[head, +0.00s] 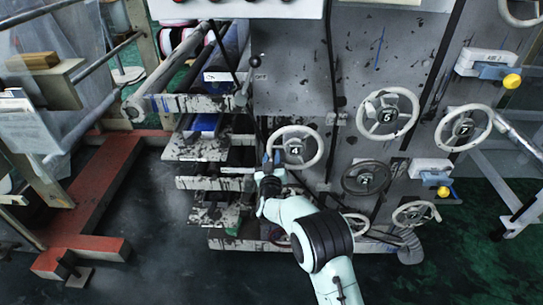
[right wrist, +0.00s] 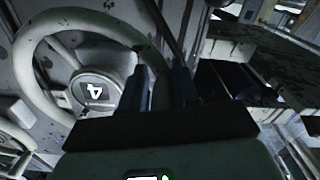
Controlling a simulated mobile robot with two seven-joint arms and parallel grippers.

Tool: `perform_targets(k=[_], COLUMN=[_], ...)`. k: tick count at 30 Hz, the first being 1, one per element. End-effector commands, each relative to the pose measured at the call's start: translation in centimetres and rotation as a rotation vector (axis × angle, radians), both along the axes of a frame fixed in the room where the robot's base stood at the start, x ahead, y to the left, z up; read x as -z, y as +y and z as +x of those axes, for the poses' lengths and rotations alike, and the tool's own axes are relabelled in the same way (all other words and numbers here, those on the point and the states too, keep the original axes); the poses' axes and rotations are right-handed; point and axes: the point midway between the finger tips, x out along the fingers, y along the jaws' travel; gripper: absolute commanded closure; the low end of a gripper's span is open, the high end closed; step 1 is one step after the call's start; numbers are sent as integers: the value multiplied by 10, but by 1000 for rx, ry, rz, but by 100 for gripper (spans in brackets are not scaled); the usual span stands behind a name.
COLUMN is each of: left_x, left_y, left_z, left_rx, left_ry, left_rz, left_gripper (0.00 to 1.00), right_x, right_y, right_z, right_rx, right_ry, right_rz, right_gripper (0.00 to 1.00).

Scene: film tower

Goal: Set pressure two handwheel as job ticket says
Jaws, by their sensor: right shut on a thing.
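A pale handwheel marked 4 (head: 318,147) is on the grey machine panel in the head view. It also fills the left of the right wrist view (right wrist: 28,75), where its 4 looks turned over. My right gripper (head: 268,166) is at the left side of its rim. In the right wrist view its dark fingers (right wrist: 163,88) are on either side of the rim and shut on it. No label reading pressure two and no readable job ticket shows. My left gripper is not in view.
Rollers and stacked plates (head: 178,184) stand left of the gripper. A red floor frame (head: 104,186) lies further left.

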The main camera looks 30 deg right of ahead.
Motion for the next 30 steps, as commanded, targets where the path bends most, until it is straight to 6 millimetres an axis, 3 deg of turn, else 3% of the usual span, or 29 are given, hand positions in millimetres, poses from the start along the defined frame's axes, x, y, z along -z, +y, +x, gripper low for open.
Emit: perform_targets(k=[1, 20, 21, 22, 30], left_x=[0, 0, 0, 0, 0], left_y=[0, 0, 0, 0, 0], left_z=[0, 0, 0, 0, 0], left_rx=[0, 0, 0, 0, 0], left_ry=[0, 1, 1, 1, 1], left_rz=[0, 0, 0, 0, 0], left_gripper=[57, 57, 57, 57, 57], right_x=[12, 16, 16, 16, 13], right_y=[10, 7, 7, 7, 4], right_z=[1, -1, -1, -1, -1], right_rx=[-20, -17, -16, -16, -11], right_ry=[29, 51, 51, 51, 46], right_rz=[3, -32, -32, -33, -37], right_gripper=[100, 100, 60, 53, 53])
